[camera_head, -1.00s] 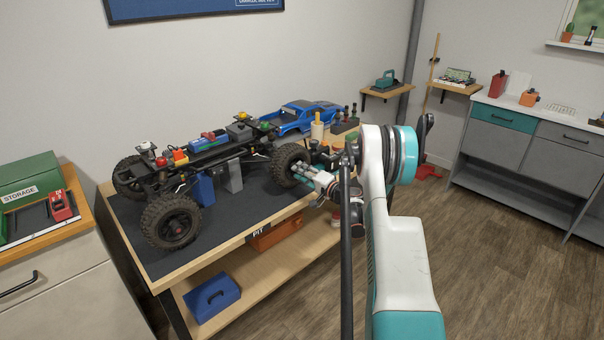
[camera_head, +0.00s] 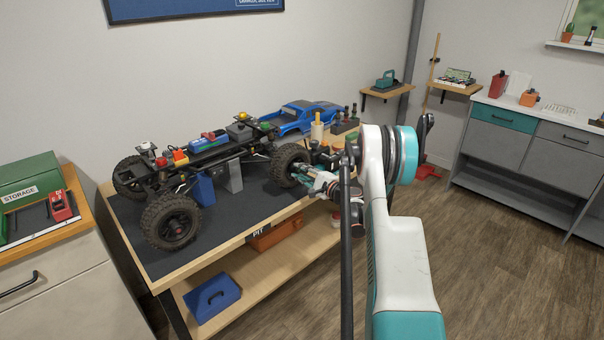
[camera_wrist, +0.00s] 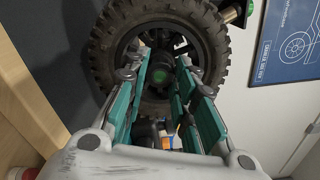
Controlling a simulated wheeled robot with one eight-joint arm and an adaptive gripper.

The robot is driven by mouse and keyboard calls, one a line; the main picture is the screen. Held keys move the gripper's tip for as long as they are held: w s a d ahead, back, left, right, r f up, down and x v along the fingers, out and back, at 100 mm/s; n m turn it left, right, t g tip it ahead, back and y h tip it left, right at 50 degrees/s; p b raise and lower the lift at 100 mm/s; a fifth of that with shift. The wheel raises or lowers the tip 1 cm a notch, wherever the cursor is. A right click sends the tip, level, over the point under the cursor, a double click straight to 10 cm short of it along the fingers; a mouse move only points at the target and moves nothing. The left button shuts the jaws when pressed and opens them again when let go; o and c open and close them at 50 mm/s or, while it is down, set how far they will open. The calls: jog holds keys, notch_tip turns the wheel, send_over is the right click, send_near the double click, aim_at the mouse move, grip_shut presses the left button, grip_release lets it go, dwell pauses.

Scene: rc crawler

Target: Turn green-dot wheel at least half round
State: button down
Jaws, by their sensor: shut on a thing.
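The green-dot wheel (camera_head: 286,159) is the black knobbly tyre at the near right corner of the RC crawler (camera_head: 205,150), which is raised on stands on the bench. In the wrist view the wheel (camera_wrist: 216,48) fills the upper middle, with a green spot (camera_wrist: 161,68) at its hub. My gripper (camera_head: 299,172) reaches the wheel's outer face from the right. In the wrist view my gripper (camera_wrist: 163,62) has its teal fingers on both sides of the hub, shut on the wheel's middle. The exact contact at the fingertips is partly hidden.
A blue car body (camera_head: 303,117) lies behind the crawler. Bottles and a cup (camera_head: 317,129) stand at the bench's right end, close to my arm. A blue stand (camera_head: 203,187) and a grey stand (camera_head: 233,175) support the chassis.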

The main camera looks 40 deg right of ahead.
dwell(0.4)
jog(key=c, duration=1.3)
grip_release()
jog(key=s, duration=1.2)
jog(key=shift+d, duration=0.45)
jog(key=shift+w, duration=0.1)
